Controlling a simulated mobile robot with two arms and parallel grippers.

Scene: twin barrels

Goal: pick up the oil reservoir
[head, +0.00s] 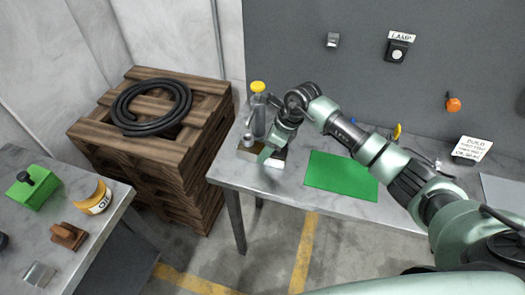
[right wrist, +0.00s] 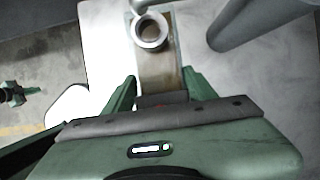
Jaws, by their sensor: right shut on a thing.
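My right gripper (head: 270,152) is low over the left end of the grey bench, its arm reaching in from the right. In the right wrist view its fingers (right wrist: 160,92) are shut on a narrow brownish metal block with a round open neck (right wrist: 150,33), which looks like the oil reservoir. In the head view the gripper hides most of it; a brown part (head: 243,154) shows at the left. I cannot tell whether it is lifted. My left gripper is not in view.
A grey bottle with a yellow cap (head: 258,88) stands close behind the gripper. A green mat (head: 340,176) lies to the right. Crates with a black hose (head: 150,107) stand behind left.

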